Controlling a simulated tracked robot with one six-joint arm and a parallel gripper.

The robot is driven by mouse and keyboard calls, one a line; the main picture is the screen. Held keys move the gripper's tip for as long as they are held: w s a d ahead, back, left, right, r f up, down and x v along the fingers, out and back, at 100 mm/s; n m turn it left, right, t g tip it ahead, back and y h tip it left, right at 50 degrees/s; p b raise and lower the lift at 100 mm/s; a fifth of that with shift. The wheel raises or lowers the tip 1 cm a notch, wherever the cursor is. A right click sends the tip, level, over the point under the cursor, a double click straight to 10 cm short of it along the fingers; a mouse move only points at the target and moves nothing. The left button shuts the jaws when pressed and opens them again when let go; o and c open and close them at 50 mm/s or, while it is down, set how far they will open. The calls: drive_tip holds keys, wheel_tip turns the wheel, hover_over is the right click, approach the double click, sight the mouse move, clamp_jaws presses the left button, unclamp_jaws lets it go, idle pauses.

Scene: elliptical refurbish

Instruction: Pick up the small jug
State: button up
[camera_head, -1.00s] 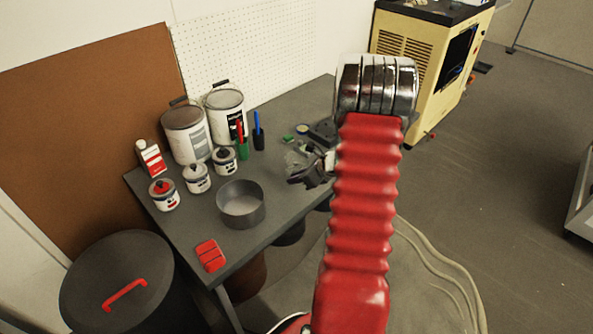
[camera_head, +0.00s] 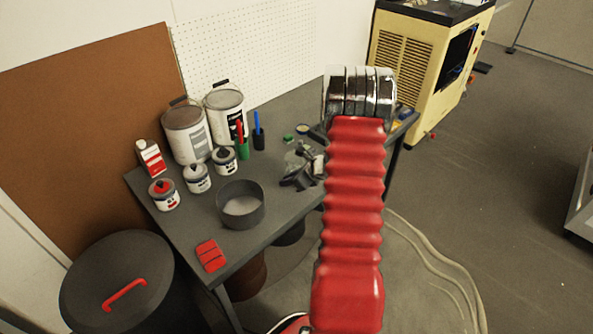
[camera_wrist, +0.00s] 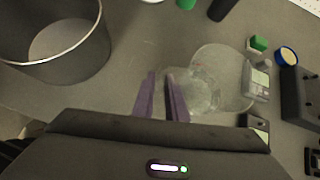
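A clear, see-through vessel (camera_wrist: 203,92), which looks like the small jug, is on the grey bench in the wrist view. It is faint, and its handle and spout are hard to make out. A wider clear round outline (camera_wrist: 228,68) shows just behind it. My gripper (camera_wrist: 161,78) has its two purple fingers apart with bare bench between them, so it is open and empty. The right finger overlaps the vessel's left edge in the picture; I cannot tell whether it touches. In the head view my gripper (camera_head: 298,180) is low over the bench, partly hidden by my red arm.
A round grey pan (camera_head: 240,206) stands left of my gripper. Paint cans (camera_head: 187,133), small tins (camera_head: 197,177), a bottle (camera_head: 150,157) and a red block (camera_head: 210,255) are further left.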

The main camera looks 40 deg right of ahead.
drive_tip(key=shift+c, duration=0.2)
clamp_jaws()
drive_tip(key=shift+r, duration=0.25)
idle(0.4)
drive_tip(key=shift+r, duration=4.75)
drive_tip(key=shift+r, duration=0.1)
